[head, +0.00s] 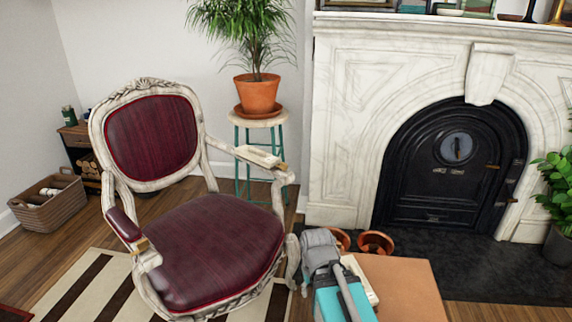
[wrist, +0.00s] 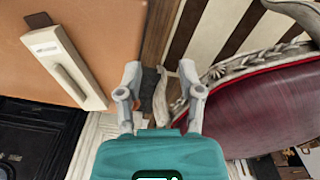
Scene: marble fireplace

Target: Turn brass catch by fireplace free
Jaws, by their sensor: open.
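A cream plate with a long raised bar (wrist: 67,68) lies on the tan top (wrist: 105,25) in the wrist view. In the head view only a sliver of this plate (head: 361,281) shows behind my arm. Its bar looks cream, and I cannot tell whether it is the brass catch. A cream piece with a brownish end (head: 259,157) is on the chair's right armrest. My gripper (wrist: 160,80) is open and empty, its fingers apart, to the right of the plate and not touching it.
The armchair (head: 216,240) stands close to my gripper. The marble fireplace (head: 350,125) has a black arched door (head: 445,190) with small brass-coloured fittings at its right edge. Terracotta pots (head: 375,243) sit beyond the tan top. A plant stand (head: 240,165) is behind the chair.

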